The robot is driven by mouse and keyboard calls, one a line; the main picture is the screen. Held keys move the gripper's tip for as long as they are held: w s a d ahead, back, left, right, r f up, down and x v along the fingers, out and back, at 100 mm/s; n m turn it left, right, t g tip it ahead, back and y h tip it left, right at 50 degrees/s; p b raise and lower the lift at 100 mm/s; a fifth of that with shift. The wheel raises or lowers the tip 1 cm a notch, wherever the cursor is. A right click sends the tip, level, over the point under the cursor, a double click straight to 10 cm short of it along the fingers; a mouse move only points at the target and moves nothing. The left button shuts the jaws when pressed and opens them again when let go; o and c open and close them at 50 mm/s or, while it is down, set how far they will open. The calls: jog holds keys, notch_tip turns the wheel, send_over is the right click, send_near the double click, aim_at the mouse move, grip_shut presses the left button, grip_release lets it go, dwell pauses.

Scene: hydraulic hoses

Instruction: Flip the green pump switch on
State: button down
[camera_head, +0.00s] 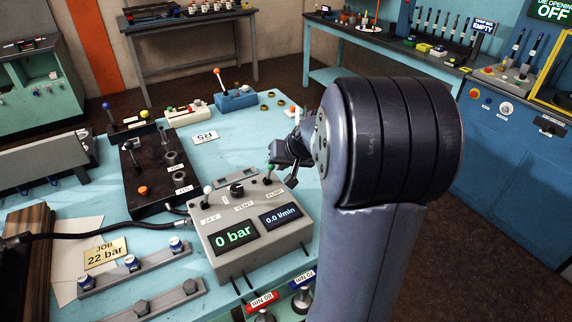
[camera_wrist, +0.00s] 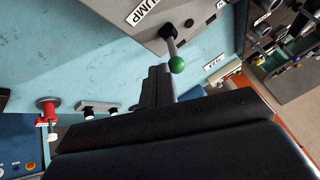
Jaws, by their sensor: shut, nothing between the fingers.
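The green-tipped pump switch (camera_head: 270,168) stands on the back right of the grey control box (camera_head: 222,260). In the wrist view its lever carries a green ball (camera_wrist: 177,65), beside the PUMP label (camera_wrist: 147,12). The box's displays read 0 bar and 0.0 l/min. My gripper (camera_head: 293,181) is over the right back of the box, close to the switch and partly hidden by my arm. In the wrist view its fingers (camera_wrist: 160,74) are shut and empty, with the tips just beside the green ball. I cannot tell whether they touch it.
A white-tipped 24V switch (camera_head: 206,190) and a black VENT knob (camera_head: 236,188) are on the same box. A dark manifold block (camera_head: 155,200) with levers stands to the left. Hose fittings line the table's front edge. A blue block with an orange-tipped lever (camera_head: 235,98) stands behind.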

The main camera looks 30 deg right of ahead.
jog(key=shift+a+r+h, duration=0.2)
jog(key=shift+a+h, duration=0.3)
jog(key=shift+a, duration=0.15)
jog(key=shift+a+b, duration=0.6)
jog(key=shift+a, duration=0.4)
jog(key=shift+r, duration=0.15)
jog(key=shift+d, duration=0.1)
jog(key=shift+r, duration=0.15)
jog(key=shift+r+p, duration=0.65)
jog(key=shift+r, duration=0.05)
